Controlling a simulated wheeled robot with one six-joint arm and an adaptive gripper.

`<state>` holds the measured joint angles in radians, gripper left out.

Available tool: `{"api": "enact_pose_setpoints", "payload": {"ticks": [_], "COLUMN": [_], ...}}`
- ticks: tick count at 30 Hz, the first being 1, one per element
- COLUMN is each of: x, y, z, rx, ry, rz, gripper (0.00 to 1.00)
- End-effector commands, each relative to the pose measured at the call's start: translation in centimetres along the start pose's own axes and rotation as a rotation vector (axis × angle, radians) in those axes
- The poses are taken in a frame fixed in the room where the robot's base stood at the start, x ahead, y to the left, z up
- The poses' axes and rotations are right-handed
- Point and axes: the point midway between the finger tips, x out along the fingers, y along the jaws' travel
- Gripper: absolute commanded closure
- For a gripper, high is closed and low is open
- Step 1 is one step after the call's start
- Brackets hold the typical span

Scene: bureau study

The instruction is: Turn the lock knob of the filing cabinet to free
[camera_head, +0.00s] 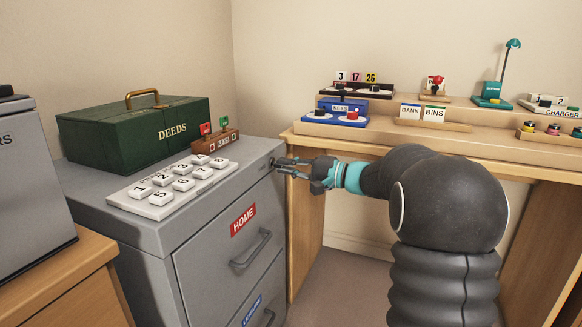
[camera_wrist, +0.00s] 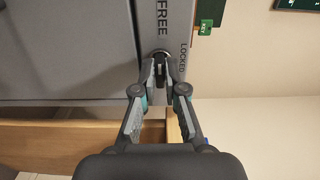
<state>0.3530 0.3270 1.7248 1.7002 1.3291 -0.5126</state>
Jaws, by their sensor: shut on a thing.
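The grey filing cabinet (camera_head: 222,265) stands at the centre left in the head view, with a red HOME label on its upper drawer. My gripper (camera_wrist: 160,72) is shut on the knob; in the head view my gripper (camera_head: 279,166) reaches the cabinet's upper right front corner. Which word the knob points to cannot be told.
On the cabinet top are a green DEEDS box (camera_head: 140,132), a white number pad (camera_head: 172,188) and a small wooden stand (camera_head: 215,142) with red and green flags. A wooden desk (camera_head: 300,143) with several small devices stands behind my arm. A drawer handle (camera_head: 252,250) sticks out below.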

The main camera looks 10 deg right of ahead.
Motion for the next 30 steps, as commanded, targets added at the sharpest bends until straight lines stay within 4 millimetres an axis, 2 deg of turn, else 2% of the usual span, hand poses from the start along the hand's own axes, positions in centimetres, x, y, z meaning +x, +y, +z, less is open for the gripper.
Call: {"api": "enact_pose_setpoints", "payload": {"ticks": [3, 4, 6, 16, 19, 23, 30], "x": [0.2, 0.2, 0.2, -0.5, -1.2, -3.3, -8.1], "y": [0.0, 0.0, 0.0, 0.0, 0.0, 0.0, 0.0], "z": [0.3, 0.3, 0.2, -0.2, -0.3, -0.3, -0.2], "rx": [-0.001, -0.001, -0.001, 0.000, 0.000, 0.001, 0.000], "ry": [-0.009, -0.009, -0.007, 0.004, 0.008, 0.011, 0.008], "rz": [0.001, 0.001, 0.001, 0.001, 0.001, 0.000, 0.001], "gripper": [1.00, 0.82, 0.65, 0.65, 0.65, 0.65, 0.65]}}
